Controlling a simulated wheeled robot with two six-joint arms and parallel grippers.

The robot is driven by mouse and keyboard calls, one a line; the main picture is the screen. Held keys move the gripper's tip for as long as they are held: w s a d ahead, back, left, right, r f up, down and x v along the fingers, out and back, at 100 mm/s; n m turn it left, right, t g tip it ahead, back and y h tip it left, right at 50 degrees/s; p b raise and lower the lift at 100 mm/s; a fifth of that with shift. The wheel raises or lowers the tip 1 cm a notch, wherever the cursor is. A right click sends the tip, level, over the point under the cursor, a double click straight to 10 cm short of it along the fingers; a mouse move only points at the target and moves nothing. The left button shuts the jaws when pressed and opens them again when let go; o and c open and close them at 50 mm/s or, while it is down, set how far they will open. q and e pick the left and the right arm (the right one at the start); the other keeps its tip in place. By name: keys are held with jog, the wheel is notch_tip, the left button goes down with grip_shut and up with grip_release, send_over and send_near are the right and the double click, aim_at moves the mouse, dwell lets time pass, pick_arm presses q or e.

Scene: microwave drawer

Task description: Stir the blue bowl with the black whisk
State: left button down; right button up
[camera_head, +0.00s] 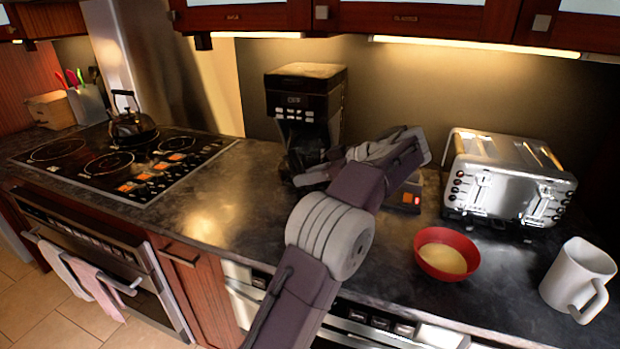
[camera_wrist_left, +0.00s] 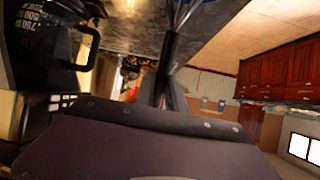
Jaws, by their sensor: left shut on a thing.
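A red bowl (camera_head: 447,254) with a pale yellow filling stands on the dark counter, in front of the toaster. No blue bowl shows. My left gripper (camera_head: 312,177) is beside the coffee maker, to the left of and behind the bowl. In the left wrist view my left gripper (camera_wrist_left: 167,88) is shut on the black handle of the whisk (camera_wrist_left: 169,55). The whisk's wire loops show at the top edge of that view, partly cut off. I cannot make out the whisk in the head view. My right gripper is not in view.
A coffee maker (camera_head: 305,105) stands close to my left gripper. A silver toaster (camera_head: 508,180) is behind the bowl, and a white mug (camera_head: 578,278) is to its right. A kettle (camera_head: 132,125) sits on the stove at left. The counter (camera_head: 215,185) between stove and coffee maker is clear.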

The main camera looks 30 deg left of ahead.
aim_at(294, 150)
pick_arm(q)
jog(key=a+r+p, duration=0.1)
jog(key=r, duration=0.1)
jog(key=a+r+p, duration=0.1)
jog(key=p, duration=0.1)
jog(key=r+p, duration=0.1)
jog(key=r, duration=0.1)
jog(key=shift+s+a+r, duration=0.2)
jog(key=shift+a+r, duration=0.15)
jog(key=shift+a, duration=0.05)
jog(key=shift+a+r+p, duration=0.2)
jog(key=shift+r+p, duration=0.05)
jog(key=shift+p, duration=0.15)
notch_tip(294, 150, up, 4)
jog(key=p, duration=0.3)
dwell(0.3)
jog(key=shift+p, duration=0.3)
dwell(0.5)
